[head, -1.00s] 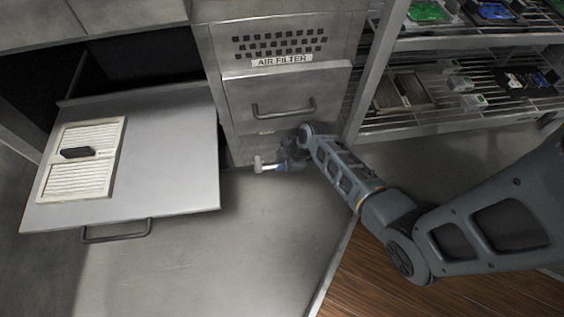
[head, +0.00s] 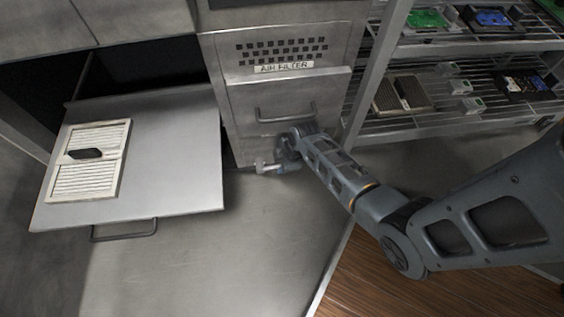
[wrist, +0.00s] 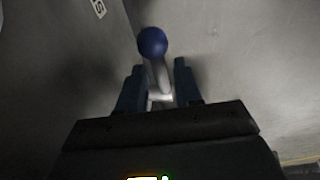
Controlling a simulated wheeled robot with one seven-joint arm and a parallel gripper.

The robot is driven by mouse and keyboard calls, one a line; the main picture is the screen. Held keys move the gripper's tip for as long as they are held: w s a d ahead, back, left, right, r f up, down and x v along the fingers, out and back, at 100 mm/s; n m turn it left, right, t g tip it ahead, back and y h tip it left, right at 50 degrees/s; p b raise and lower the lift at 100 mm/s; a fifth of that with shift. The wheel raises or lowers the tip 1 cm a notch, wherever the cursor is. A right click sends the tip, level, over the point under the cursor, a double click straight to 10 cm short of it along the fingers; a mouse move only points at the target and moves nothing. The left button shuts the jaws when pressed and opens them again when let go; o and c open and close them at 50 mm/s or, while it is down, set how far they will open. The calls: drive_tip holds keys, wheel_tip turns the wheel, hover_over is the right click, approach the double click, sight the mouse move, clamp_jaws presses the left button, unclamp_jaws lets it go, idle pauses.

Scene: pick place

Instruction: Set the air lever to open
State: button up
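The air lever (wrist: 158,75) shows in the wrist view as a pale shaft with a round blue knob (wrist: 153,42) at its end. My gripper (wrist: 158,82) has its two dark fingers apart, one on each side of the lever's shaft, with the knob beyond the fingertips. I see a gap between the shaft and the fingers, so the lever does not look clamped. In the head view my gripper (head: 285,160) is low at the front of the air filter cabinet (head: 240,110), beside a small pale fitting (head: 261,167). My wrist hides most of the lever there.
An open drawer (head: 180,180) juts out at the left with a pale framed filter (head: 90,178) lying on it. A closed panel with a bar handle (head: 286,115) is above my gripper. Wire shelves (head: 430,125) with circuit parts stand at the right.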

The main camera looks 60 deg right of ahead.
drive_tip(key=shift+o, duration=0.4)
drive_tip(key=shift+r+p, duration=0.3)
drive_tip(key=shift+r, duration=0.05)
drive_tip(key=s+p, duration=0.2)
drive_tip(key=s, duration=1)
drive_tip(key=shift+s+d+r+p, duration=0.15)
drive_tip(key=shift+d+r+p, duration=0.05)
drive_tip(key=shift+d+p, duration=0.15)
